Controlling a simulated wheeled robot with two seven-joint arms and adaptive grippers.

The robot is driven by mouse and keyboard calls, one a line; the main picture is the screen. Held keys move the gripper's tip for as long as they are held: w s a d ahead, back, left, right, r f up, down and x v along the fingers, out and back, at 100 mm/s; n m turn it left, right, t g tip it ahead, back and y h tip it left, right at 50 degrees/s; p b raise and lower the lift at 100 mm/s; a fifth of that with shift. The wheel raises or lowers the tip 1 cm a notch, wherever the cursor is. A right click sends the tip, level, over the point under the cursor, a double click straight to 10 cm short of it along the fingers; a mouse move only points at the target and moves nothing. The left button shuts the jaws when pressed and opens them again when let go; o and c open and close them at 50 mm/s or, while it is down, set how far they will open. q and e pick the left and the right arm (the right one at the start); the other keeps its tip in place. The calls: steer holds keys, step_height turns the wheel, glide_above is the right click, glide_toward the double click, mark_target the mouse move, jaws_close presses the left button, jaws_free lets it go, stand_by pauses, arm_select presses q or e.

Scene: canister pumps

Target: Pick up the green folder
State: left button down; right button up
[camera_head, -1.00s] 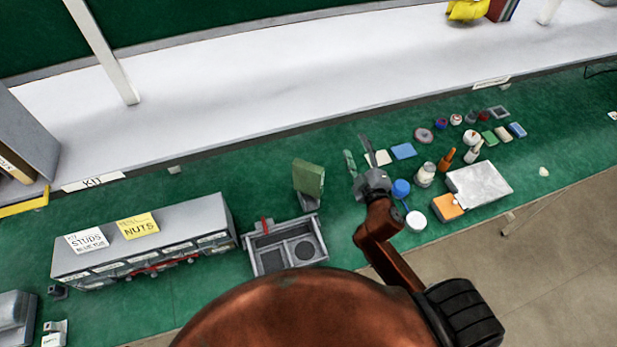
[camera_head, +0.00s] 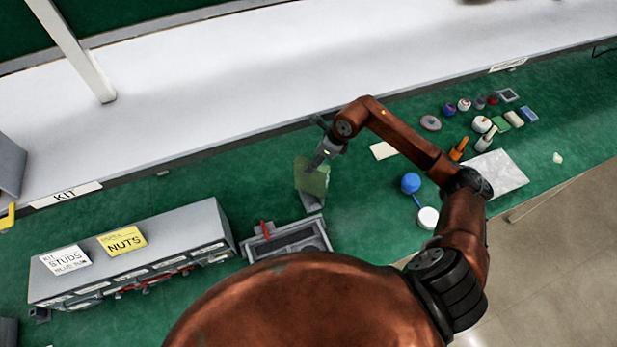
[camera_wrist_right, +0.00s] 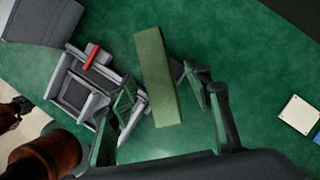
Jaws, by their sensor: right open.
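The green folder (camera_head: 311,180) stands upright on the green bench, just behind the grey tray, in the head view. In the right wrist view the folder (camera_wrist_right: 159,76) shows as a long green block, its lower end between my open fingers. My right gripper (camera_head: 318,160) is at the folder's top right in the head view. Its fingers are spread to either side of the folder in the right wrist view (camera_wrist_right: 170,108), with a gap visible on each side. My left gripper is not in view.
A grey tray (camera_head: 256,247) with a red piece sits right in front of the folder. A grey drawer cabinet (camera_head: 190,231) labelled STUDS and NUTS stands to the left. Blue and white round parts (camera_head: 411,182) and a metal plate (camera_head: 500,174) lie to the right.

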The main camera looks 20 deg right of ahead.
mark_target(311, 178)
steer(key=shift+s+d+f, duration=0.15)
steer(key=shift+f, duration=0.3)
steer(key=shift+x, duration=0.85)
arm_select(q)
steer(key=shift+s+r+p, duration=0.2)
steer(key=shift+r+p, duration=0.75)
steer(key=shift+p, duration=0.3)
arm_select(e)
steer(key=x, duration=0.5)
steer(key=shift+a+f, duration=0.25)
steer(key=shift+a, duration=0.1)
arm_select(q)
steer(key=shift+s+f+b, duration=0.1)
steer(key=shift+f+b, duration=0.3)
arm_select(e)
steer(key=shift+f, duration=0.25)
steer(key=shift+c, duration=0.4)
jaws_close()
